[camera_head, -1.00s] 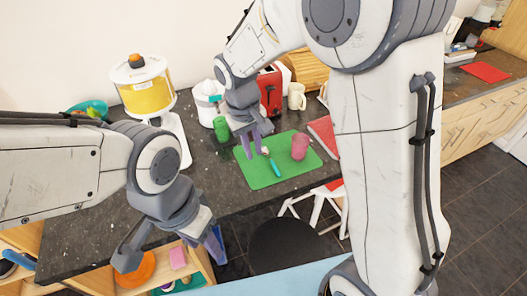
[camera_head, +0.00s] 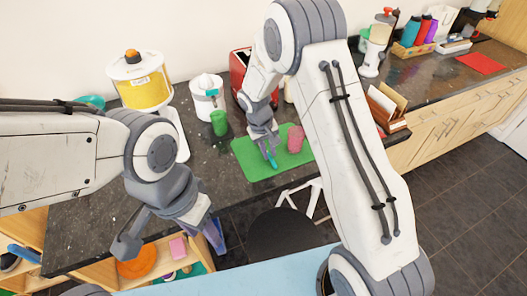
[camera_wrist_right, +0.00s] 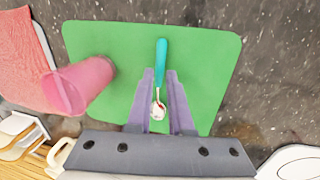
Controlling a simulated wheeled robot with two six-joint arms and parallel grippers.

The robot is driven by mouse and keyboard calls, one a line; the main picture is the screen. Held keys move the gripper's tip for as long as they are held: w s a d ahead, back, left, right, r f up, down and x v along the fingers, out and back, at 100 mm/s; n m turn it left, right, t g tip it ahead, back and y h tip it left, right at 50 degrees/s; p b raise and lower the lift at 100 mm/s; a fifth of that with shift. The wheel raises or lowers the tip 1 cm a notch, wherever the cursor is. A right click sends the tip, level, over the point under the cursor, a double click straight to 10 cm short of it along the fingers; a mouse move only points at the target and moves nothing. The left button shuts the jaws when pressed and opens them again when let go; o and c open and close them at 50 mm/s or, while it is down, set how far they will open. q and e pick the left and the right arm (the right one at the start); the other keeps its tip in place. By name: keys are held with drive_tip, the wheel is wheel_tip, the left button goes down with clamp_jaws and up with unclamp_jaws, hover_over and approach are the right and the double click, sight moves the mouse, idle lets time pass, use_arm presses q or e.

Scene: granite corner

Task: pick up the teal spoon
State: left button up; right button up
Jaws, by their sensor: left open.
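The teal spoon (camera_head: 272,163) lies on the green cutting board (camera_head: 245,165) on the dark counter. In the right wrist view, the spoon's teal handle (camera_wrist_right: 161,58) points away from me, and its silver bowl lies between the fingers' lower parts. My right gripper (camera_head: 268,153) is over the board, its purple fingers on either side of the spoon. In the right wrist view the gripper (camera_wrist_right: 161,74) is open, with green showing beside the spoon. I cannot tell how high the tips are above the board. My left gripper (camera_head: 170,245) is open and empty in front of the counter.
A pink cup (camera_head: 295,138) stands on the board close to the right gripper. A green cup (camera_head: 219,122), a white appliance (camera_head: 206,100) and a red toaster (camera_head: 238,72) stand behind. A red flat item (camera_wrist_right: 22,50) lies beside the board. A stool (camera_head: 280,230) is in front.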

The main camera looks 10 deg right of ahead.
drive_tip(key=shift+d+f, duration=0.15)
drive_tip(key=shift+f, duration=0.75)
clamp_jaws()
drive_tip(key=shift+r, duration=0.1)
